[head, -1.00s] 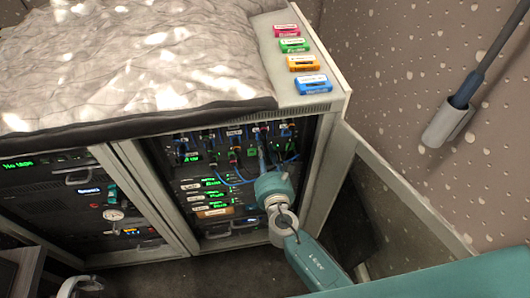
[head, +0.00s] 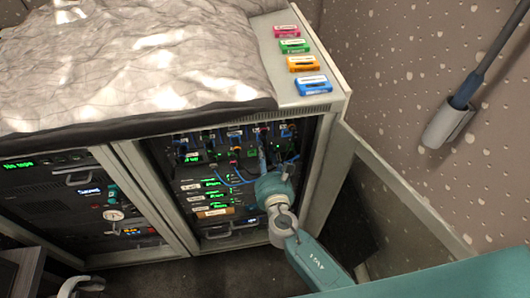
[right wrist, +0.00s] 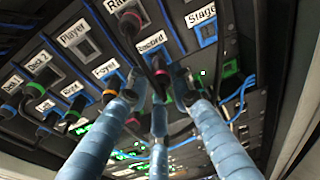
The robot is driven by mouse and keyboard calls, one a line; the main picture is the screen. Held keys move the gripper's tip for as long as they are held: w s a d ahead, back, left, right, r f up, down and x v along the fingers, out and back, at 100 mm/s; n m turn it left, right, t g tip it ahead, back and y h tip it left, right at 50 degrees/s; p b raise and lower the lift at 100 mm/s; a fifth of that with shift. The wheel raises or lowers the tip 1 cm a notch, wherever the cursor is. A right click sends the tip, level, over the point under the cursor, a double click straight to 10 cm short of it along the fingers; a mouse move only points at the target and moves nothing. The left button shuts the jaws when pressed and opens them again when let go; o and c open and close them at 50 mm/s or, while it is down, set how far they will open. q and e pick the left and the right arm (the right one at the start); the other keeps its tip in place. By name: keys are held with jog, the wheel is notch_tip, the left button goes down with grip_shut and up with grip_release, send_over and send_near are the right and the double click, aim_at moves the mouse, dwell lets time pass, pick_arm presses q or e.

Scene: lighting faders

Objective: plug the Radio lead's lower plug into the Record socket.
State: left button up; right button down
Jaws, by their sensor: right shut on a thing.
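The rack's patch panel (head: 215,140) shows in the head view, with my right gripper (head: 262,160) at its front, mostly hidden by my wrist. In the right wrist view, my right gripper (right wrist: 160,88) is shut on a dark plug with a red band (right wrist: 160,72). The plug sits just below the Record label (right wrist: 150,42), at that socket's place. The socket is hidden by plug and fingers, so I cannot tell whether the plug is seated. Another red-banded plug (right wrist: 131,20) is in the socket by the partly cut-off "Ra" label (right wrist: 115,4). My left gripper is not in view.
Neighbouring sockets are close: Stage (right wrist: 207,35) and Player (right wrist: 88,47) look empty, while the Foyer plug (right wrist: 110,95) is near a finger. Blue leads (head: 228,182) hang before the panel. Several coloured cassettes (head: 303,63) lie on top; a side panel (head: 400,190) stands at right.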

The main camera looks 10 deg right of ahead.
jog(key=shift+w, duration=1)
dwell(0.5)
jog(key=shift+w+r, duration=0.1)
jog(key=shift+r, duration=0.05)
jog(key=c, duration=1.8)
grip_release()
jog(key=o, duration=0.4)
jog(key=shift+w, duration=0.15)
jog(key=shift+c, duration=0.2)
jog(key=s+r, duration=0.1)
jog(key=s, duration=1.1)
jog(key=shift+r, duration=0.25)
